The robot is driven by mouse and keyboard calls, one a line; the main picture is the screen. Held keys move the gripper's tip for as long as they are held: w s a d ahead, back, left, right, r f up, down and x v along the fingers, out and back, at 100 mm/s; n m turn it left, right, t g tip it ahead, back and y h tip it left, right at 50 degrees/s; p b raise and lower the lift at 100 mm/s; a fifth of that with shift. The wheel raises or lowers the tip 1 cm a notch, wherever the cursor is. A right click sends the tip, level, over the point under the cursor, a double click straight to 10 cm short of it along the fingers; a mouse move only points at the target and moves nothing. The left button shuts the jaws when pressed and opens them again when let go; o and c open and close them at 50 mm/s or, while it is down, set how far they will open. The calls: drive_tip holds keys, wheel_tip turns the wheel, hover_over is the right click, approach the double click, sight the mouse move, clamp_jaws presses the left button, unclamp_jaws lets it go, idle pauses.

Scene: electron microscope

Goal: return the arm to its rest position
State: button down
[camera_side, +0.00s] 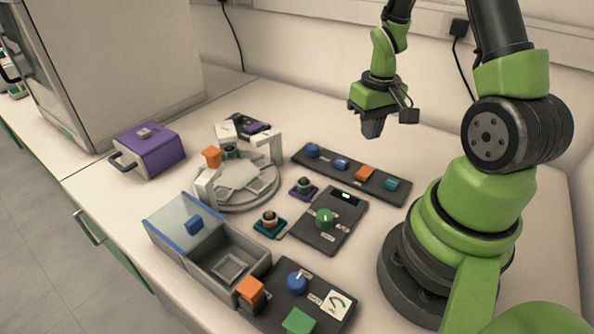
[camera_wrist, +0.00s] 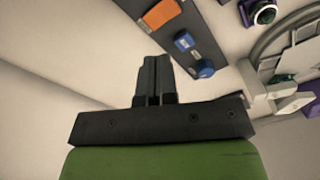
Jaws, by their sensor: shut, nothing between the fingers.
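My gripper (camera_side: 373,126) hangs in the air above the back part of the bench in the side view, pointing down. In the wrist view my gripper (camera_wrist: 154,62) shows its two dark fingers side by side and closed, with nothing between them. A dark control strip (camera_side: 330,169) with blue, orange and teal knobs lies on the bench below and in front of it. Part of that strip (camera_wrist: 196,28) also shows at the top of the wrist view, beyond the fingertips.
A round grey carousel (camera_side: 262,192) stands at the middle, a purple box (camera_side: 165,155) at the left. A grey open-topped box (camera_side: 208,270) with a glass lid and a dark panel (camera_side: 270,318) are in front. The bench right of the strip is bare; the wall is behind.

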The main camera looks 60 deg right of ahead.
drive_tip(key=w+a+r+t, duration=0.2)
drive_tip(key=a+r, duration=0.4)
drive_tip(key=r, duration=0.3)
drive_tip(key=s+a+r+n+t+y, duration=0.1)
drive_tip(key=s+a+r+t, duration=0.1)
drive_tip(key=s+a+r, duration=0.2)
drive_tip(key=s+a+r+n+t+y, duration=0.1)
drive_tip(key=s+a+r+t, duration=0.2)
drive_tip(key=a+r, duration=0.5)
drive_tip(key=shift+s+a, duration=0.4)
drive_tip(key=shift+a, duration=0.15)
